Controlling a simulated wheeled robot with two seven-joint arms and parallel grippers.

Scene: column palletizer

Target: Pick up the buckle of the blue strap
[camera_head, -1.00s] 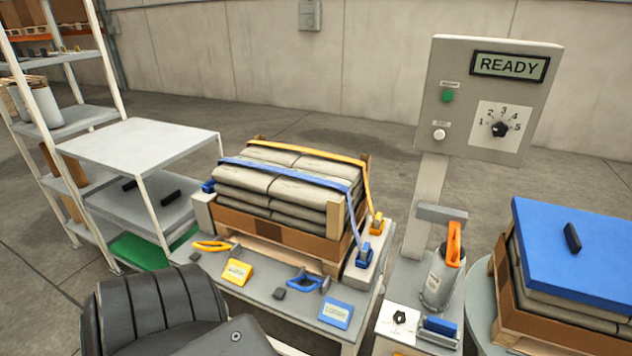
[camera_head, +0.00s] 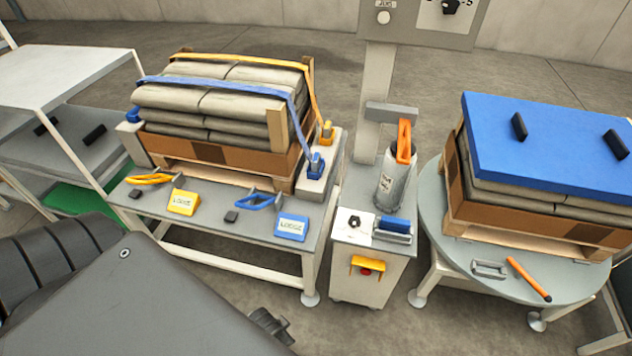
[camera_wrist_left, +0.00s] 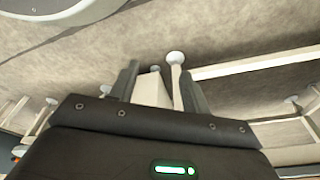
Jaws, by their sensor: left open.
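The blue strap (camera_head: 215,84) runs over the stacked grey bags (camera_head: 215,105) and down their right front side. It ends at a blue buckle (camera_head: 316,163) on the pale block at the table's right edge. A second blue fitting (camera_head: 133,115) sits at the strap's left end. A separate blue loop handle (camera_head: 258,202) lies on the table front, beside a blue label block (camera_head: 291,227). My left gripper (camera_wrist_left: 157,82) is open and empty in the left wrist view, over floor and table legs, apart from the buckle. My right gripper is not in view.
A control stand with a grey cylinder (camera_head: 393,182) is close to the right. A turntable (camera_head: 440,235) bears a blue-covered stack. A shelf (camera_head: 60,75) stands left.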

